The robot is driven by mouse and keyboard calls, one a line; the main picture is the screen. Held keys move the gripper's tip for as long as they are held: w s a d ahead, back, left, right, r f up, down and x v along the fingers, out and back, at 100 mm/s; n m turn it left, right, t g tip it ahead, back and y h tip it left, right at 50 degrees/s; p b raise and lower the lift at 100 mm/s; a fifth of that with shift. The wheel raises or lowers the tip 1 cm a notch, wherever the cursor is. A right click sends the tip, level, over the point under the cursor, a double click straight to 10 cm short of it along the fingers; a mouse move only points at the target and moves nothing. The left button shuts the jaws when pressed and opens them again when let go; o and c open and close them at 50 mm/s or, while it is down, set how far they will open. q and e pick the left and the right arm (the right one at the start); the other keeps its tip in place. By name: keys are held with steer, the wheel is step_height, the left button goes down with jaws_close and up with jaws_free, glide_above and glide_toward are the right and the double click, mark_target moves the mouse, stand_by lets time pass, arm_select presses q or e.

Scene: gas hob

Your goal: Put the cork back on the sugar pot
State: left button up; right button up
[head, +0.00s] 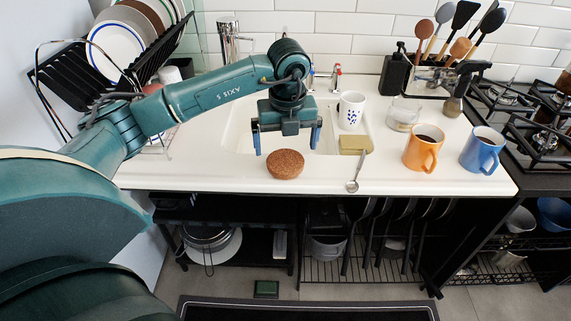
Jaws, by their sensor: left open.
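The cork (285,164), a round brown stopper, sits at the front edge of the white counter, in front of the sink. My left gripper (286,143) points down with its two blue fingers spread wide. It is empty and shows just behind or above the cork; its exact height is hard to tell. The sugar pot seems to be the short glass jar (404,115) with pale contents, right of the sink. No lid shows on it. My right gripper is out of view.
A spotted white mug (351,111), a sponge (355,145) and a spoon (356,172) lie between cork and jar. An orange mug (420,149) and a blue mug (480,151) stand to the right. A spray bottle (455,100) is beside the jar. A dish rack (75,85) is at left.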

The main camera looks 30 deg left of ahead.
mark_target(286, 161)
arm_select(q)
steer(key=shift+f, duration=0.2)
steer(key=shift+w+a+f, duration=0.15)
steer(key=shift+w+f, duration=0.05)
steer(key=shift+f, duration=1.1)
steer(key=shift+w+a+f, duration=0.15)
steer(key=shift+f, duration=1.15)
steer(key=c, duration=0.9)
